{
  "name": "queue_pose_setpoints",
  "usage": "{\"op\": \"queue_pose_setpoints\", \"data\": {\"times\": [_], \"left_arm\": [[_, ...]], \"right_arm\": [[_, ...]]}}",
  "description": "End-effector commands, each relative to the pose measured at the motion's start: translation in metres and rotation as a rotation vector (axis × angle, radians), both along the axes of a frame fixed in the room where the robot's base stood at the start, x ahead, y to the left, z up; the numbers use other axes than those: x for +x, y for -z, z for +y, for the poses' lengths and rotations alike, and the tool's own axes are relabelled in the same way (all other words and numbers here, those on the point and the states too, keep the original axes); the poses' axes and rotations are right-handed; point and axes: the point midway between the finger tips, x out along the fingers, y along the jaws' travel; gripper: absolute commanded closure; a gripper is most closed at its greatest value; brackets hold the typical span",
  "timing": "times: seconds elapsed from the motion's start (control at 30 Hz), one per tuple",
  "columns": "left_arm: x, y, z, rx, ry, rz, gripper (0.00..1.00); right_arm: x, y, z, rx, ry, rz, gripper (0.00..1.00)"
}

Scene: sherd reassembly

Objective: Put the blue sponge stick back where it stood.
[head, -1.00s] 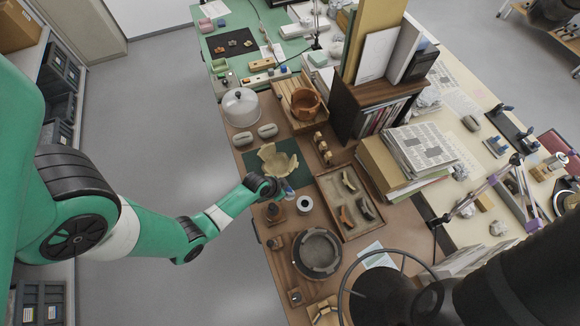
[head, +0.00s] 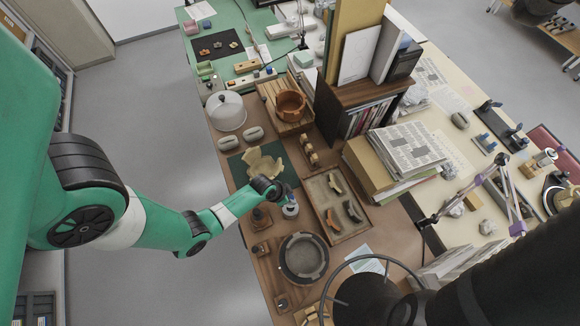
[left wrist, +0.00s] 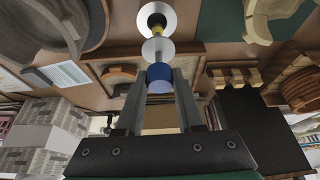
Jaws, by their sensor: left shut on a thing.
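My left gripper (head: 280,193) is shut on the blue sponge stick (head: 290,196) over the workbench. In the left wrist view its fingers (left wrist: 156,95) close on the blue part of the stick (left wrist: 150,76). Beyond the blue part, white discs and a yellow and dark piece lie in one line. A small white round holder (head: 291,210) is directly below the stick in the head view. I cannot tell whether the stick's lower end is inside it or just above. My right gripper is not in view.
A tan partly rebuilt pot (head: 262,166) stands on a green mat (head: 236,172) close behind the gripper. A tray (head: 334,232) with sherds is to the right. A dark round basin (head: 303,257) and a small wooden stand (head: 261,217) are close by.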

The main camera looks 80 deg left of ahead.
Motion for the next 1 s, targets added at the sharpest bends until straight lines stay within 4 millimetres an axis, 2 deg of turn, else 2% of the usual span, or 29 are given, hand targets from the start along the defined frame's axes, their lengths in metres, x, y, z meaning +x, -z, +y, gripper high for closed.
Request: {"op": "queue_pose_setpoints", "data": {"times": [0.03, 0.7, 1.0], "left_arm": [[0.0, 0.007, 0.0, 0.0, 0.0, 0.0, 0.94], [0.0, 0.054, 0.0, 0.0, 0.0, -0.001, 0.94], [0.0, 0.069, 0.0, 0.0, 0.0, -0.001, 0.94]], "right_arm": [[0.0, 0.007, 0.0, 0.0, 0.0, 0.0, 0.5], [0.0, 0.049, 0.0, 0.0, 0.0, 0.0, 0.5], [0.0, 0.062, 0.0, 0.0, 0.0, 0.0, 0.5]]}}
